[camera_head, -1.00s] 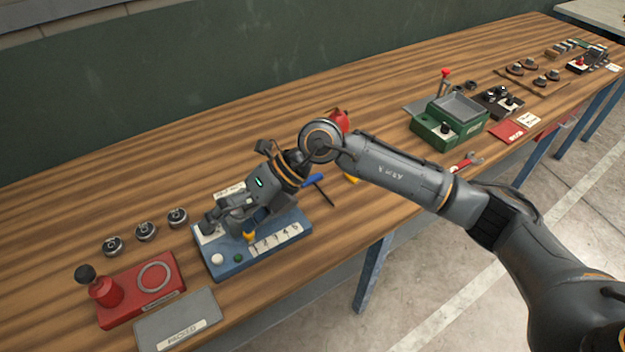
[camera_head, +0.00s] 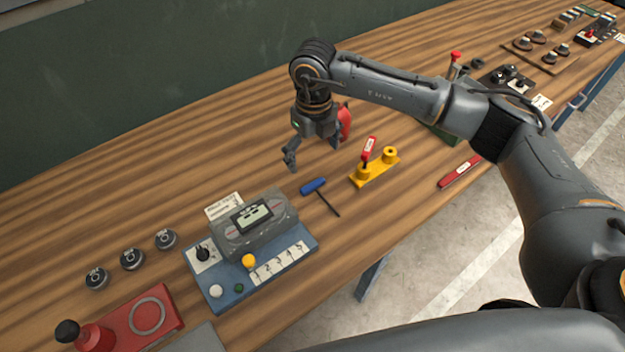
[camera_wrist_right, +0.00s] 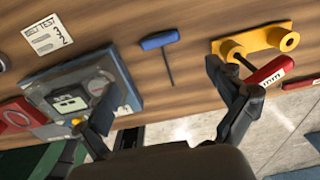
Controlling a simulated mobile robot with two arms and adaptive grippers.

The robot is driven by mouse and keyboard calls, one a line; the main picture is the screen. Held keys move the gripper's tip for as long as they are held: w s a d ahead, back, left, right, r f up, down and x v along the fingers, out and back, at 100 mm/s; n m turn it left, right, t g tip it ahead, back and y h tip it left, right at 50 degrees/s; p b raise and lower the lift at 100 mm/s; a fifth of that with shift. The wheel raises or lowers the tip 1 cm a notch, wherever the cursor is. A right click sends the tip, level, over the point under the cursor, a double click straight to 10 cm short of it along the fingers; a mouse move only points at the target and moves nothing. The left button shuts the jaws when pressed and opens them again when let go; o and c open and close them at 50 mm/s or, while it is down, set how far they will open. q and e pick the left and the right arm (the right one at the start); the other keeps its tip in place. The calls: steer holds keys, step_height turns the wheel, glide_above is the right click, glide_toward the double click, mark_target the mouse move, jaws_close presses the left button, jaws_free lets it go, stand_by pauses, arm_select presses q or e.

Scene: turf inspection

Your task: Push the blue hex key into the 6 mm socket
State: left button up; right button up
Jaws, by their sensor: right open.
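The blue hex key (camera_head: 313,186) lies on the wooden bench, its black shaft pointing toward the front edge. It also shows in the right wrist view (camera_wrist_right: 160,39). Beside it to the right is a yellow fixture (camera_head: 376,172) with two round bosses; a red-handled piece (camera_head: 368,149) stands at its left boss. The other boss shows a dark hole. No 6 mm mark is readable, so I cannot tell which is that socket. My right gripper (camera_head: 310,155) is open and empty above the bench, behind the hex key. In the wrist view its spread fingers (camera_wrist_right: 160,76) frame the key's shaft. My left gripper is out of view.
A blue-based tester (camera_head: 210,287) with a screen and buttons stands left of the key. A red press (camera_head: 165,322) and several round dark pieces (camera_head: 132,259) are farther left. A red bar (camera_head: 460,172) lies at the right.

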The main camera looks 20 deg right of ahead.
glide_above(314, 186)
step_height(314, 186, down, 5)
steer(key=shift+s+a+r+p, duration=0.1)
steer(key=shift+r+p, duration=0.1)
steer(key=shift+p, duration=0.25)
steer(key=shift+f, duration=0.35)
step_height(314, 186, down, 2)
steer(key=shift+f+p, duration=0.15)
steer(key=shift+p, duration=0.85)
step_height(314, 186, down, 2)
steer(key=shift+f, duration=0.25)
steer(key=shift+f+p, duration=0.25)
steer(key=shift+p, duration=0.05)
steer(key=shift+f, duration=0.1)
steer(key=c, duration=1.2)
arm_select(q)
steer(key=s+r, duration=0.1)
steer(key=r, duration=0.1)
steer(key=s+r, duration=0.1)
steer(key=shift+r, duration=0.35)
arm_select(e)
steer(key=shift+c, duration=0.3)
